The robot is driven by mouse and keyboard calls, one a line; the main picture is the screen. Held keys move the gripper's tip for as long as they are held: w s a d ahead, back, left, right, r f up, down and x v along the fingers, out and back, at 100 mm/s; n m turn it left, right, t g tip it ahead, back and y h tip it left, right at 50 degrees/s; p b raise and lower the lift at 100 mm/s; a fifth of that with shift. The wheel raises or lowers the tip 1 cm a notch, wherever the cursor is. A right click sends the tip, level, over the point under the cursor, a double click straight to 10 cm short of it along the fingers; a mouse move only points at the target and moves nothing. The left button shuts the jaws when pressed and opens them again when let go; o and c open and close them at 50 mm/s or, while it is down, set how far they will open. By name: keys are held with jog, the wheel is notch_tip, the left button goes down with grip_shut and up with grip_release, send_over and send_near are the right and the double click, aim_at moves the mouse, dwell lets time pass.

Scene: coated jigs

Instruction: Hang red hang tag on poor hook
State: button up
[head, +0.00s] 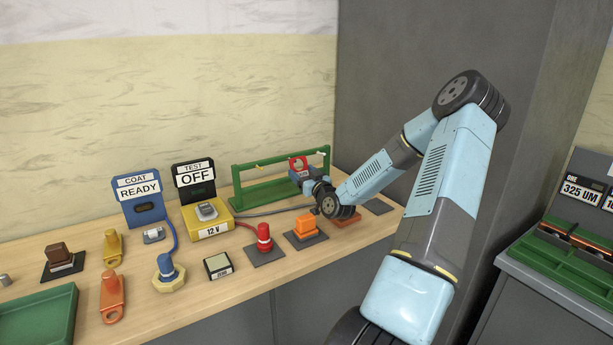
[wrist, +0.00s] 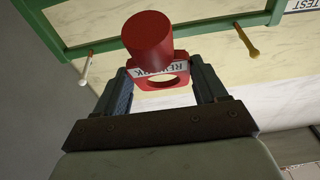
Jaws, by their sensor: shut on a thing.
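The red hang tag (head: 298,163) is held up in front of the green rack by my gripper (head: 304,175). In the wrist view the tag (wrist: 180,71) has a white label, a large round hole and a red cylindrical knob (wrist: 147,38). My gripper (wrist: 160,84) is shut on it there, a finger on each side. The rack carries a brass-coloured hook (wrist: 245,42) and a pale hook (wrist: 86,67); the tag appears between them, on neither. In the head view the brass hook (head: 258,165) is left of the tag. No hook label is readable, so I cannot tell which is poor.
The green rack (head: 238,188) stands at the back of the wooden bench. The OFF tester (head: 195,177) and 12 V box (head: 207,222) are to its left. Orange block (head: 305,226) and red plug (head: 264,238) stand in front. A grey wall (head: 400,70) is close behind my arm.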

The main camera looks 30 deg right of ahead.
jog(key=shift+w+f, duration=0.15)
jog(key=shift+w, duration=1.7)
jog(key=shift+w+a+f, duration=0.1)
jog(key=shift+w+f, duration=0.4)
jog(key=shift+w, duration=0.05)
jog(key=o, duration=1.2)
jog(key=s+f, duration=0.2)
jog(key=s, duration=1.1)
jog(key=shift+s+d, duration=0.25)
jog(key=shift+s, duration=0.05)
jog(key=shift+a, duration=0.1)
